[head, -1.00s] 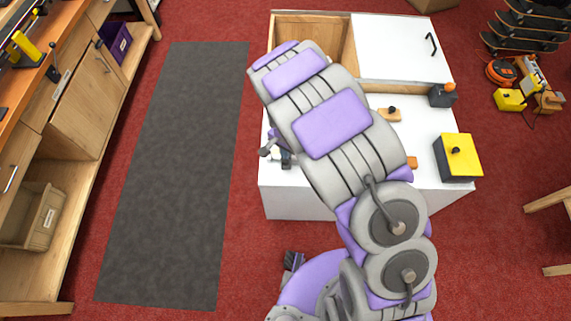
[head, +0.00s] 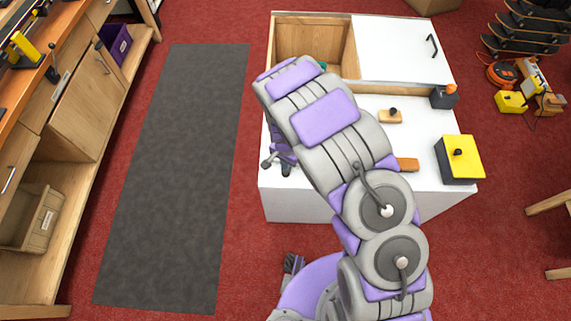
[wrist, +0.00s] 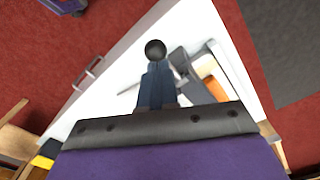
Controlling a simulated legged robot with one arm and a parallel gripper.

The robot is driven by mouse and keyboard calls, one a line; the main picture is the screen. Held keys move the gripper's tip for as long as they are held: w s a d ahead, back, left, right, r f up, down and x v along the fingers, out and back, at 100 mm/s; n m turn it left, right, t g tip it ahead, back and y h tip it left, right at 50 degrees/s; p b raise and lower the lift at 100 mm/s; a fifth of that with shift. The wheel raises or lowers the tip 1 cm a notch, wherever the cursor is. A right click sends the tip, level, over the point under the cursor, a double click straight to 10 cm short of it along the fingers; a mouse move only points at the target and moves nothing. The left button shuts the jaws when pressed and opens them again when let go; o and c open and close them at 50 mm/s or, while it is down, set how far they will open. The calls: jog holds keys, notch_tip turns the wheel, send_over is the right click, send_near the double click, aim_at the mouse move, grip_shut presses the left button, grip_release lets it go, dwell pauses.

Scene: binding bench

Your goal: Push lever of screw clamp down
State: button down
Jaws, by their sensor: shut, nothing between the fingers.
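The screw clamp (wrist: 182,62) shows in the wrist view as grey metal parts on the white bench top, just beyond my fingers. A black ball knob (wrist: 155,50), seemingly the lever's end, sits right at my fingertips. My gripper (wrist: 158,70) is shut with nothing held; its dark blue fingers point at the knob. I cannot tell whether they touch. In the head view, my gripper (head: 286,168) is low at the bench's left front, beside a small grey lever-like part (head: 267,163). My arm hides most of the clamp there.
The white bench (head: 310,205) also bears an orange-brown block (head: 407,165), a wooden block with a black knob (head: 390,116), a dark orange-topped device (head: 445,95) and a yellow box (head: 460,155). An open wooden compartment (head: 300,40) lies behind. The grey mat (head: 170,180) is clear.

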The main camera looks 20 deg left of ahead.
jog(key=shift+r, duration=0.15)
notch_tip(320, 180, up, 9)
jog(key=p, duration=0.3)
dwell(0.9)
dwell(0.8)
jog(key=s+d+r, duration=0.3)
jog(key=d+r, duration=0.5)
jog(key=r, duration=0.2)
jog(key=s+d+r, duration=0.3)
jog(key=d+r, duration=0.6)
jog(key=s+d+r+n, duration=0.1)
jog(key=s+d+r, duration=0.2)
jog(key=s, duration=0.4)
jog(key=s+d+r+n+g, duration=0.1)
jog(key=s+d+r, duration=0.2)
jog(key=s, duration=0.3)
jog(key=s+d+r+n, duration=0.1)
jog(key=s+d+r, duration=0.2)
jog(key=s, duration=0.4)
jog(key=shift+s+d+r+g, duration=0.35)
jog(key=shift+d+r+g, duration=0.05)
jog(key=shift+r, duration=0.15)
